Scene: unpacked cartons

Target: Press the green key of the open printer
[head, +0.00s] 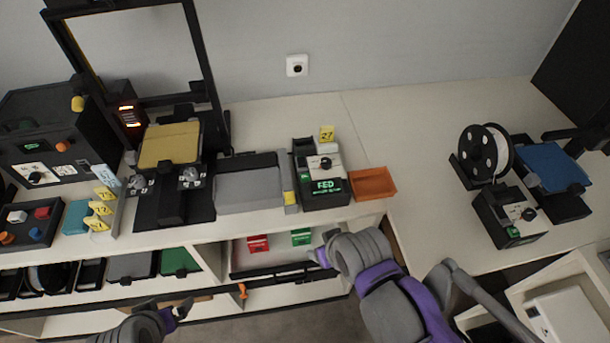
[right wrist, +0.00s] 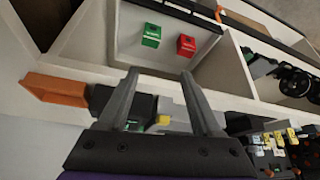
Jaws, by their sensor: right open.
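A green key block (head: 301,237) and a red key block (head: 257,244) stand in the tray of the shelf bay under the bench. In the right wrist view the green block (right wrist: 151,36) and the red block (right wrist: 186,45) lie beyond my fingertips. My right gripper (right wrist: 160,74) is open, empty and apart from both. In the head view its fingers are mostly hidden by my wrist. An open-frame printer (head: 170,147) with a yellow bed stands above on the bench. My left gripper (head: 181,309) is low at the left, its jaws unclear.
The bench edge overhangs the shelf bay, and a dark rail (head: 292,268) crosses its front. A grey tray (head: 249,190), a control box (head: 322,185) and an orange bin (head: 372,183) line the bench edge. A second printer bed, blue (head: 551,167), stands right.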

